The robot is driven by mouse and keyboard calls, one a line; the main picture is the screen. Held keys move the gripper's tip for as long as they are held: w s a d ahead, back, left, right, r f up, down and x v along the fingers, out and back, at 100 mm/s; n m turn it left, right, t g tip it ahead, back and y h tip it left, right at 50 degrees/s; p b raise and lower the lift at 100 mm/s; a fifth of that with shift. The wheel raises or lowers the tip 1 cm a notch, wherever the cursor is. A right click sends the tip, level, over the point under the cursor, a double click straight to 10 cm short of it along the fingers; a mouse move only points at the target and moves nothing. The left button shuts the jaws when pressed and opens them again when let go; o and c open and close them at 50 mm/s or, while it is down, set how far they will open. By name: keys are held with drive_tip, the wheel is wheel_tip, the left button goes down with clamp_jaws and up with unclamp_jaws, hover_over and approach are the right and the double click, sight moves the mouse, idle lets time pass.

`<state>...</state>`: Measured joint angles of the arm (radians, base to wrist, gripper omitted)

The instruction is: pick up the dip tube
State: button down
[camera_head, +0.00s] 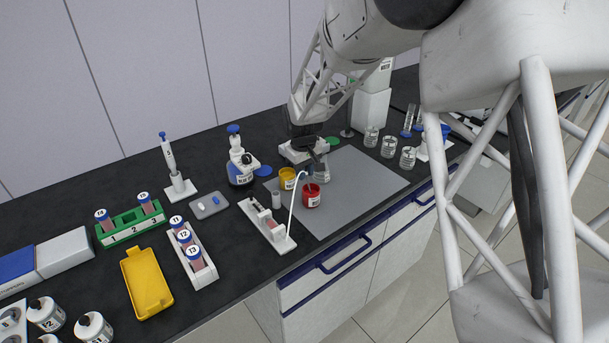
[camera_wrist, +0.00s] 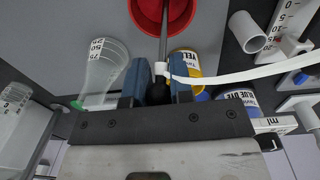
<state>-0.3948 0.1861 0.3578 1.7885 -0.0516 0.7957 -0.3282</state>
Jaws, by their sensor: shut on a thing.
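The dip tube is a thin grey rod (camera_wrist: 164,38) with a dark upper part, seen in the wrist view. My gripper (camera_wrist: 159,74) has its blue fingers shut on that dark part. The rod runs away from the fingers across the red cup (camera_wrist: 150,12); whether its tip is inside the cup I cannot tell. A white hose (camera_wrist: 250,73) leaves a white collar on the rod just beyond the fingers. In the head view my gripper (camera_head: 310,168) is above and behind the red cup (camera_head: 312,196), and the hose (camera_head: 296,190) arcs down to a white syringe stand (camera_head: 267,224).
A yellow-labelled pot (camera_head: 288,179) and a clear flask (camera_head: 322,172) stand close to my gripper. A blue-labelled bottle (camera_head: 240,170) is to the left, several beakers (camera_head: 389,147) to the right. The grey mat (camera_head: 365,178) is clear at its right.

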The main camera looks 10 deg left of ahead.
wheel_tip(320, 180, up, 8)
drive_tip(key=shift+r, duration=0.15)
idle(0.3)
drive_tip(key=shift+w+d, duration=0.1)
idle(0.5)
drive_tip(key=w+d+r+m+t, duration=0.4)
drive_tip(key=w+r+m+t, duration=0.2)
drive_tip(key=w, duration=0.3)
drive_tip(key=shift+d+r+t, duration=0.3)
drive_tip(key=shift+t, duration=0.3)
drive_tip(key=shift+f, duration=0.2)
